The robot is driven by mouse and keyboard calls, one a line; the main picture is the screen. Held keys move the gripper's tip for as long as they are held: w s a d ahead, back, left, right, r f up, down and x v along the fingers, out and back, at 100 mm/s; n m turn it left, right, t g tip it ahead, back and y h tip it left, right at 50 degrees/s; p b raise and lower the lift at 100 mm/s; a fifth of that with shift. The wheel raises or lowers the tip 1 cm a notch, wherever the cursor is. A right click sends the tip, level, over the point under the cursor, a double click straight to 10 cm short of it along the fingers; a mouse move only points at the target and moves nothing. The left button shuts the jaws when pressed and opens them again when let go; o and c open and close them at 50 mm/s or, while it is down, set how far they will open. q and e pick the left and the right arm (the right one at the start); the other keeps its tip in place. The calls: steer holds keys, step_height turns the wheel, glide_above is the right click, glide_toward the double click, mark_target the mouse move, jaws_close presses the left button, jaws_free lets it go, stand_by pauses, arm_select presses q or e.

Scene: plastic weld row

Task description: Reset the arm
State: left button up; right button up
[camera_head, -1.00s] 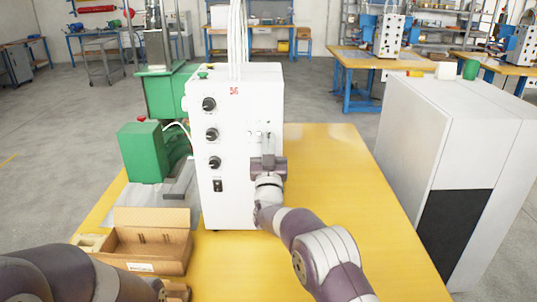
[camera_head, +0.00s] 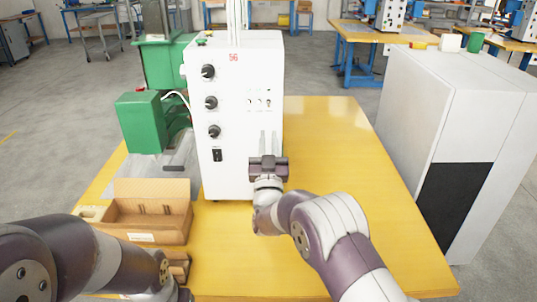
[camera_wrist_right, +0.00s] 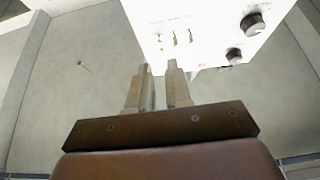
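My right arm rises from the bottom of the head view. Its gripper (camera_head: 268,142) points away from me in front of the white control box (camera_head: 235,120), near its right side. In the right wrist view the two fingers of that gripper (camera_wrist_right: 159,70) stand a small gap apart with nothing between them. The knobs and switches of the control box show beyond the fingertips. I cannot tell how close the tips are to the panel. My left arm crosses the lower left of the head view, and its fingers are not visible.
An open cardboard box (camera_head: 148,222) stands on the yellow table (camera_head: 335,210), beside my left arm. A green machine (camera_head: 140,122) is left of the control box. A tall grey cabinet (camera_head: 420,110) stands right of the table. The table's right part is clear.

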steer(key=shift+v, duration=1.8)
